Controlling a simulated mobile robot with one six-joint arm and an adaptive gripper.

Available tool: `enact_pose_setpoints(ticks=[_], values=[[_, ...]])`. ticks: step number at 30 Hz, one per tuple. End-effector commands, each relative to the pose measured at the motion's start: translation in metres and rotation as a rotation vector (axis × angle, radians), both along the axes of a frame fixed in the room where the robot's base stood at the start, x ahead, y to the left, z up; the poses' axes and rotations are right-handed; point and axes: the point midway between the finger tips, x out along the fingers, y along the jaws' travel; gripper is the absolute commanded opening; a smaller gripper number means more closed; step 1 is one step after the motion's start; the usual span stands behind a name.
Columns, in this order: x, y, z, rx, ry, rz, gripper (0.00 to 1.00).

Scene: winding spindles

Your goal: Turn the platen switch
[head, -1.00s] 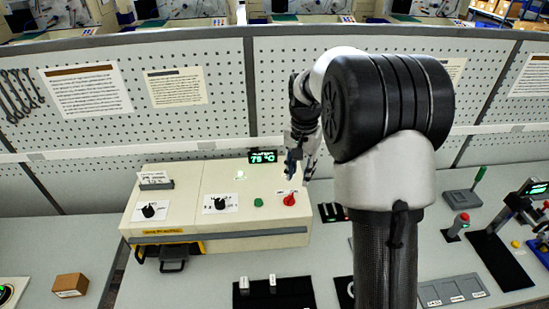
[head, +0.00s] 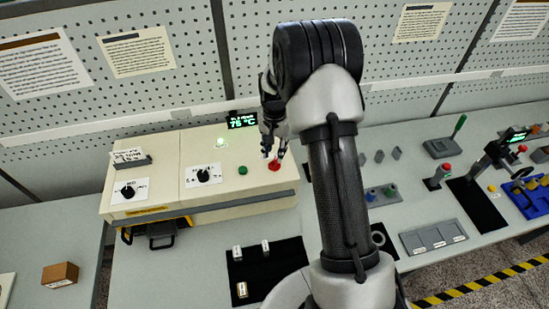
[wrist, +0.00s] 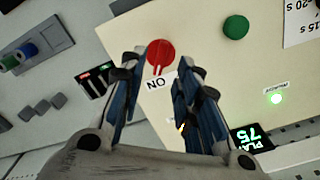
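The red switch knob (head: 275,166) sits at the right end of the cream control box (head: 172,163). In the wrist view the red knob (wrist: 160,52) is round, with an "ON" label upside down beside it. I take it as the platen switch, as a display starting "PLA" (wrist: 252,140) stands near it. My gripper (head: 274,153) is just above the knob in the head view. In the wrist view my gripper (wrist: 160,68) has its fingers apart, with the knob ahead between and beyond the tips. Contact cannot be told. Nothing is held.
A green button (head: 243,170) and black dials (head: 203,176) are left of the knob. A green lamp (wrist: 276,98) is lit. A black tray (head: 265,270) with small white pieces lies in front. A pegboard wall (head: 170,85) stands behind the box.

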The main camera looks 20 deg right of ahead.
Motion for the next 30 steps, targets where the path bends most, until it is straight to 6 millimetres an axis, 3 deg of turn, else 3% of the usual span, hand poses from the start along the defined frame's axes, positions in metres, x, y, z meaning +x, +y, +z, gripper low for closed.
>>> enact_pose_setpoints(ticks=[3, 9, 20, 30], values=[[-0.001, 0.000, -0.022, 0.001, 0.002, 0.000, 0.30], [0.000, 0.000, -0.043, 0.000, 0.000, 0.000, 0.30], [0.000, 0.000, -0.047, 0.000, -0.001, 0.000, 0.30], [0.000, 0.000, -0.047, 0.000, -0.001, 0.000, 0.07]])
